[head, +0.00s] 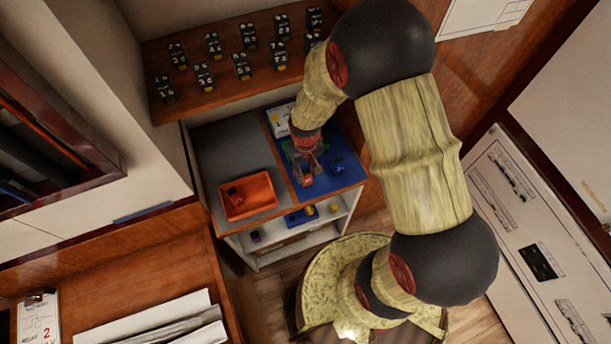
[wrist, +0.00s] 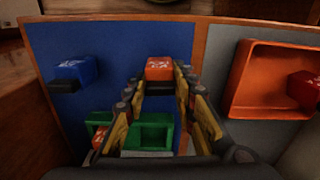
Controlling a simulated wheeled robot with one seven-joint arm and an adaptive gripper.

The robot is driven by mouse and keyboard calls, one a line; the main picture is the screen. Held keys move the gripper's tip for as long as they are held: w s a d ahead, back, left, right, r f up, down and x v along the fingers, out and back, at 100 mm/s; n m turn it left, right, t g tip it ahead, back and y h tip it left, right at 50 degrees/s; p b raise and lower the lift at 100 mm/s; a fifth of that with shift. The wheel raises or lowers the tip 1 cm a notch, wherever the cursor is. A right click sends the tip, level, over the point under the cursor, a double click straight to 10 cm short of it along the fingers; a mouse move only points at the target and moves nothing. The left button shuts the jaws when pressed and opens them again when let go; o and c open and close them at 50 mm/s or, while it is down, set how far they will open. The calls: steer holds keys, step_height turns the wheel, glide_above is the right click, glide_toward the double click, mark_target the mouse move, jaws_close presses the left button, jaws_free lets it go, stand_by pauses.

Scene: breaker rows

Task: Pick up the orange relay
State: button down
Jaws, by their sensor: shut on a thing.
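The orange relay (wrist: 160,68), a small block with white marking on top, is between my fingertips in the wrist view. My gripper (wrist: 158,80) is shut on it, above the blue mat (wrist: 110,45). In the head view my gripper (head: 306,165) reaches down over the right part of the worktop, and its fingers partly hide the relay there. Whether the relay touches the mat is unclear.
A blue relay (wrist: 72,74) lies on the mat, left of my gripper in the wrist view. A green holder (wrist: 152,134) is near my fingers. An orange bin (head: 248,196) holds a red relay (head: 235,195). Several black breakers (head: 242,64) stand on the shelf behind.

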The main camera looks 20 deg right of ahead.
steer(key=shift+r, duration=0.1)
steer(key=shift+w+r, duration=0.1)
steer(key=shift+r, duration=0.45)
steer(key=s+d+r+p, duration=0.1)
steer(key=s+r+p, duration=0.5)
steer(key=s+r, duration=0.8)
step_height(320, 180, up, 3)
steer(key=shift+d+f, duration=0.15)
stand_by(0.5)
steer(key=shift+f, duration=0.1)
